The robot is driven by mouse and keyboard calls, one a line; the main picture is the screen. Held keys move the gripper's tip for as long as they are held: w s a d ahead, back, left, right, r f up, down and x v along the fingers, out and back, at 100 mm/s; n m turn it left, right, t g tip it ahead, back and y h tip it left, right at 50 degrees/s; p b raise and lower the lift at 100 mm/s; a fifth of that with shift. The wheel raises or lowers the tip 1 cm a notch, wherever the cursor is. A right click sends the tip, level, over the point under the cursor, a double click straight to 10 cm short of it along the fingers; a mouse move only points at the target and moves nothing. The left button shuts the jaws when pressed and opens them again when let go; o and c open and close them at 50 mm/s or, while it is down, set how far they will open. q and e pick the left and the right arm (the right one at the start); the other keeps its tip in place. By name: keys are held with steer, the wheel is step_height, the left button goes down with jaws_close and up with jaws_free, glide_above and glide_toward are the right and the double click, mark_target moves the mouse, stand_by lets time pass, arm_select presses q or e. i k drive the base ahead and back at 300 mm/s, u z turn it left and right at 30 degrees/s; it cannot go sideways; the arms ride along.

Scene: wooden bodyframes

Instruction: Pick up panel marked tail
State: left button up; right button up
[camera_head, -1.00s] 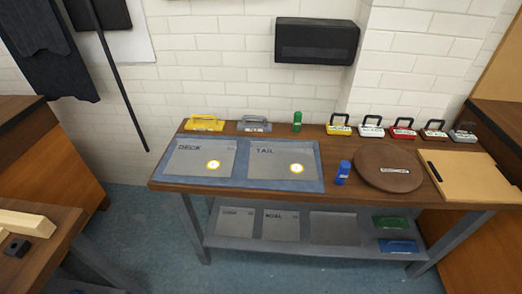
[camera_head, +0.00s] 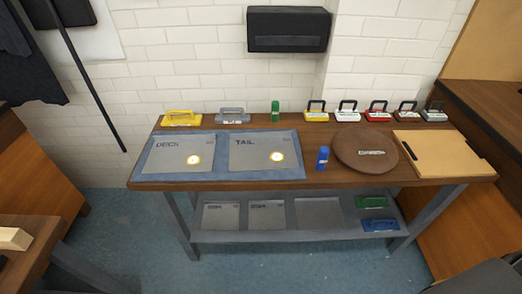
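The grey panel marked TAIL (camera_head: 255,153) lies flat on a blue-grey mat (camera_head: 222,175) on the wooden table. It has a round white and yellow spot near its lower right. The similar panel marked DECK (camera_head: 170,152) lies just left of it on the same mat. Neither of my grippers shows in the head view.
A blue bottle (camera_head: 323,158) stands right of the mat, beside a round brown disc (camera_head: 365,152). Behind the mat are a yellow handled tool (camera_head: 182,119), a grey one (camera_head: 232,116) and a green bottle (camera_head: 275,111). More panels lie on the lower shelf (camera_head: 290,236).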

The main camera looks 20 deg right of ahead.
mark_target(256, 151)
steer(key=k, duration=0.65)
steer(key=u, duration=0.45)
steer(key=i, duration=1.4)
steer(key=z, duration=0.35)
